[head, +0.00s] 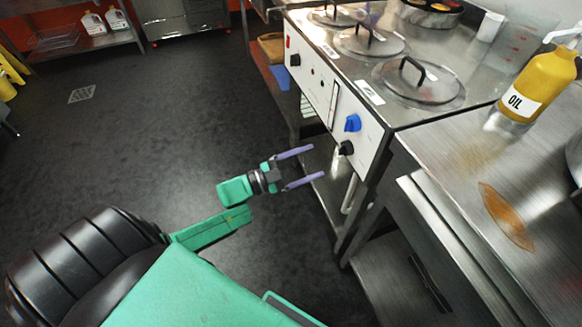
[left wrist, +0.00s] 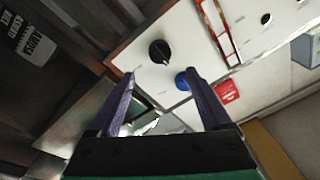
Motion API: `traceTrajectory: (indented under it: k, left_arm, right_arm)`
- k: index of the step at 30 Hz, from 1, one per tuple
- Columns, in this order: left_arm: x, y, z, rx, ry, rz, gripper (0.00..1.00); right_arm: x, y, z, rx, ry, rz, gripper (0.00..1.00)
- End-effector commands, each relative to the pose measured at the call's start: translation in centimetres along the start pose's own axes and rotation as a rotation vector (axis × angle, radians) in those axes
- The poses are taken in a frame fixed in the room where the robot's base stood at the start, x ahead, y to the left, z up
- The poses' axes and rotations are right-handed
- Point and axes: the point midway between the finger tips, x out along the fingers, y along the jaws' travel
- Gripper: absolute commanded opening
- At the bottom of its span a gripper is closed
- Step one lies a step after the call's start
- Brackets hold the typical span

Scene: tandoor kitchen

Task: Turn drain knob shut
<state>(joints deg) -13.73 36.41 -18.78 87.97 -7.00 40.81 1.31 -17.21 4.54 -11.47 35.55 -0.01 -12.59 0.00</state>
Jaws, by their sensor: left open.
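On the white front panel (head: 325,85) of the steel cooking unit, a blue knob (head: 353,122) sits above a black knob (head: 346,147). No readable label shows which one is the drain knob. In the left wrist view the black knob (left wrist: 160,52) appears beyond the gap between my fingers, and the blue knob (left wrist: 182,81) appears beside the right finger. My left gripper (head: 317,162) is open and empty, in front of the panel near the black knob, and it shows in the left wrist view (left wrist: 158,74). My right gripper is not in view.
Round lids with handles (head: 418,82) cover wells on the unit's top. A yellow oil bottle (head: 541,86) stands on the steel counter (head: 455,150) at right. Another black knob (head: 295,59) is farther along the panel. The dark floor (head: 190,115) at left is mostly clear.

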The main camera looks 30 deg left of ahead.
Motion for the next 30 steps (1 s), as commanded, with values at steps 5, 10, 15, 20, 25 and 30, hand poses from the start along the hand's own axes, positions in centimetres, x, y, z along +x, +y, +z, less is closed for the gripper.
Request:
traceTrajectory:
  k: [5,10,15,20,25,30]
  left_arm:
    - [-4.5,0.1,0.0,-0.003,-0.002,0.001,0.82]
    - [-6.2,0.0,0.0,-0.001,0.0,0.0,0.82]
    - [-6.2,0.0,0.0,-0.001,0.001,0.0,0.82]
    - [-6.2,0.0,0.0,-0.001,0.001,-0.001,0.82]
    - [-6.3,-0.1,0.2,-0.004,-0.009,-0.004,0.82]
    - [-9.1,0.2,6.5,-0.089,-0.289,-0.079,0.82]
  right_arm:
    - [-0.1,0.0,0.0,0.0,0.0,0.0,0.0]
    - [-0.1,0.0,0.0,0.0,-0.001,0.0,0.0]
    - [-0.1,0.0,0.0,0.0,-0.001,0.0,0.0]
    - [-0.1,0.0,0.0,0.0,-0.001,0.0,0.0]
    - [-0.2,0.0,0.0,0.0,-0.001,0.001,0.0]
    - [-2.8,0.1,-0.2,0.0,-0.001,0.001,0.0]
